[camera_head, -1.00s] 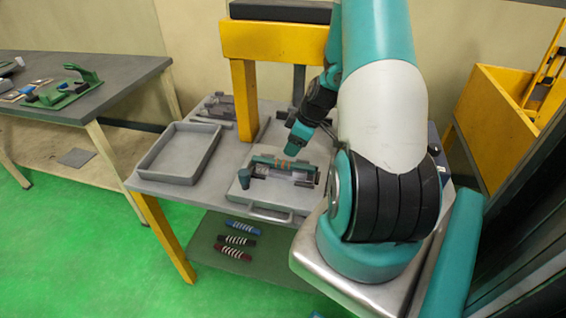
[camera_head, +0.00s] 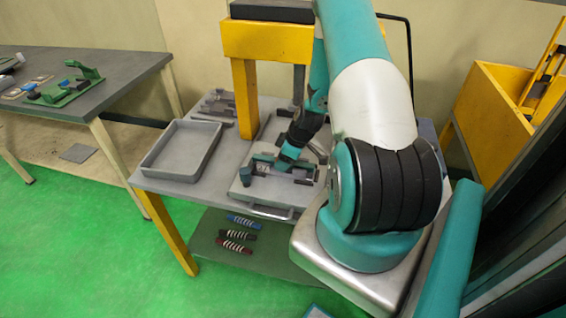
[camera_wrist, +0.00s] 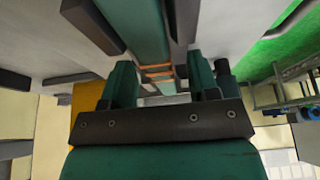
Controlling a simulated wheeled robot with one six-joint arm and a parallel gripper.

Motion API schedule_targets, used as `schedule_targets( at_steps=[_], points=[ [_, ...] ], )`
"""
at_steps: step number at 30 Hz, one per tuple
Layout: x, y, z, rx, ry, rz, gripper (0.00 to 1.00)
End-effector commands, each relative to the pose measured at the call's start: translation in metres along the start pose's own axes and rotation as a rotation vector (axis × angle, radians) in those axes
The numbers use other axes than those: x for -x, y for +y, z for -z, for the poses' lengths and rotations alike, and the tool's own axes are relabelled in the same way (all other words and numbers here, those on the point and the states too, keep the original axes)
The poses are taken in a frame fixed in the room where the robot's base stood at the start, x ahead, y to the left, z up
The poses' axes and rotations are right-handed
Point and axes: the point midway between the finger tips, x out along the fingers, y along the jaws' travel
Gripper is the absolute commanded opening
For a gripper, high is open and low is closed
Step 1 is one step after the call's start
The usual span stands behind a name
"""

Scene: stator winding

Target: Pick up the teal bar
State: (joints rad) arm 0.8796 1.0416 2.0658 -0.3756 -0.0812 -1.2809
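The teal bar (camera_wrist: 140,25) with copper-orange bands runs between my gripper's two teal fingers in the wrist view. My gripper (camera_wrist: 163,82) looks open: a gap shows between the bar and the right finger, while the left finger is close to the bar's edge. I cannot tell whether that finger touches it. In the head view my gripper (camera_head: 284,162) is low over the grey fixture plate (camera_head: 258,193) on the table, and it covers most of the bar there.
An empty grey tray (camera_head: 182,150) stands left of the fixture. A yellow stand (camera_head: 243,95) rises behind it. Several wound coils in blue, black and red (camera_head: 236,246) lie on the lower shelf. A second table (camera_head: 110,85) with a green fixture is at the far left.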

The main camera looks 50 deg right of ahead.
Motion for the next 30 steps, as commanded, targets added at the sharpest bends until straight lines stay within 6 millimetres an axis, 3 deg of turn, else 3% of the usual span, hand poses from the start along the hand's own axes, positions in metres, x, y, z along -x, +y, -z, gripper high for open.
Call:
schedule_targets(
  at_steps=[1,7,20,26,30],
  points=[
    [0.000,0.000,0.000,0.000,0.000,0.000,0.44],
    [0.000,0.000,0.000,0.000,0.000,0.000,0.00],
    [0.008,0.001,0.004,0.002,0.002,-0.003,0.00],
    [0.032,0.002,0.014,0.003,0.003,-0.006,0.00],
    [0.064,0.002,0.027,0.004,0.003,-0.008,0.00]
  ],
)
